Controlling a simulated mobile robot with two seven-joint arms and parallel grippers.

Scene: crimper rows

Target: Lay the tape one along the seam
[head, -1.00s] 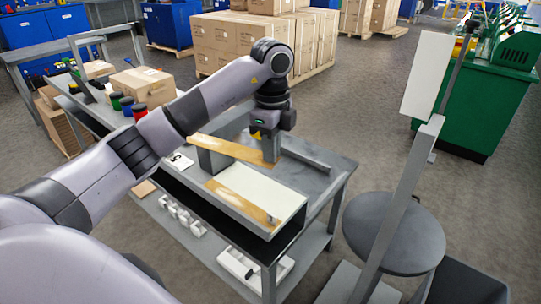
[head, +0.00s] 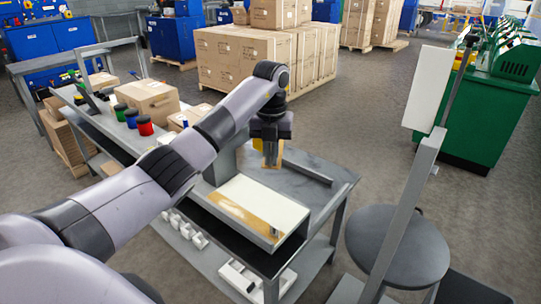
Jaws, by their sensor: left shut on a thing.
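My left gripper (head: 270,144) points down over the workbench, shut on a tan strip of tape (head: 268,161). The tape hangs below the fingers and looks short from this angle; part of it is hidden by the gripper. In front of it lies a long white-topped box or board (head: 265,198) with a dark side. Another tan strip (head: 238,213) runs lengthwise along the near part of its top. The held tape is apart from this strip, farther back. My right gripper is not in view.
The grey bench (head: 325,168) has a dark bar on its right side. Red, green and blue spools (head: 145,125) and cartons (head: 147,96) stand at the left. A round grey stool-like disc (head: 397,245) and an upright post (head: 408,200) stand at the right.

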